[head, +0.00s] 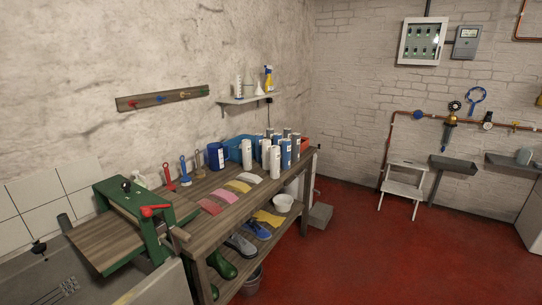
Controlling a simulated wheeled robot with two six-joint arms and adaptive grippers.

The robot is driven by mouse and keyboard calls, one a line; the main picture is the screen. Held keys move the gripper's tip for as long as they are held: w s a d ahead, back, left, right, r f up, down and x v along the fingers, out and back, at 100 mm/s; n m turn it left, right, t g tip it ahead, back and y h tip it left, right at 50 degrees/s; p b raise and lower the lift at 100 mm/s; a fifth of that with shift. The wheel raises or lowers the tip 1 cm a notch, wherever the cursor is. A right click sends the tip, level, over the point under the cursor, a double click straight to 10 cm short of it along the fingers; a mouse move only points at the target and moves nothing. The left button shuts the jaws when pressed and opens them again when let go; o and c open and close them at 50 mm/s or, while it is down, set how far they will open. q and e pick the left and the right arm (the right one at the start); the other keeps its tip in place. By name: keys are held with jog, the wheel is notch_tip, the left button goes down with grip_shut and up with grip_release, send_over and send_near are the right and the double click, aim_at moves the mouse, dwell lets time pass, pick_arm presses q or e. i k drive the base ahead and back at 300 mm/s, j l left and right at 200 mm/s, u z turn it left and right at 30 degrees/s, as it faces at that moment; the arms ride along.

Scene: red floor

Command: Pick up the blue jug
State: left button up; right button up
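A dark blue container with a pale label (215,156), which looks like the blue jug, stands upright on the wooden workbench (190,190), towards its back edge by the wall. It is left of a group of white and blue cylinders (275,160) and right of some brushes (185,171). Its handle is too small to make out. Neither of my grippers is in view.
A green bench press with a red handle (135,215) stands at the near left. Coloured sheets (238,187) lie along the bench front. Boots and a bowl (284,202) sit on the lower shelf. A white step stool (403,185) stands by the back wall. The red floor (350,250) is mostly clear.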

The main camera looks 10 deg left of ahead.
aim_at(216, 159)
jog(key=i+l+u, duration=0.2)
jog(key=i+u, duration=0.25)
jog(key=i+l+u, duration=0.25)
jog(key=u, duration=0.25)
jog(key=i+l+u, duration=0.25)
jog(key=l+u, duration=0.2)
jog(key=i+l+u, duration=0.15)
jog(key=l+u, duration=0.35)
jog(key=i+l+u, duration=0.1)
jog(key=l+u, duration=0.35)
